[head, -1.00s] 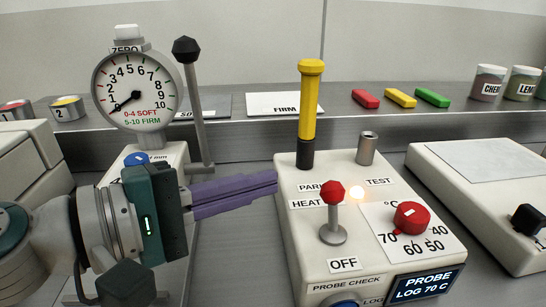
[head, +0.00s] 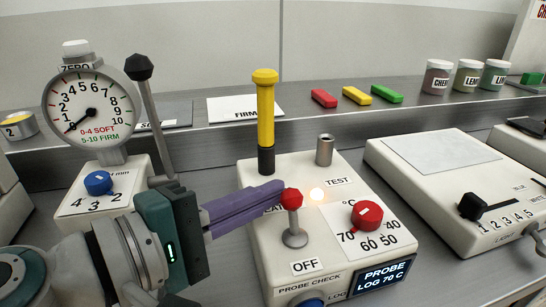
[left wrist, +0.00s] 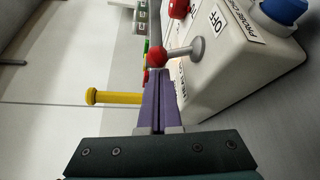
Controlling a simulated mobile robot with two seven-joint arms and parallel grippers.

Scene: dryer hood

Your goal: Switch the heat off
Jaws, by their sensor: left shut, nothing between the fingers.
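The heat switch is a metal lever with a red knob (head: 292,199) on the white control box (head: 262,258). It stands up, leaning toward the back, above the OFF label (head: 305,266). The HEAT label behind it is mostly hidden by my gripper. A lamp (head: 317,195) beside it glows. My left gripper (head: 281,191) is shut and empty, its purple fingertips at the left back side of the red knob. In the left wrist view the red knob (left wrist: 157,56) is right at the fingertips (left wrist: 157,72); I cannot tell if they touch. My right gripper is not in view.
A yellow probe (head: 265,115) stands upright at the back of the box. A red dial (head: 367,215) and a display (head: 383,277) reading "PROBE LOG 70 C" are to the right. A dial gauge (head: 90,108) stands left, with a black-knobbed lever (head: 139,68).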

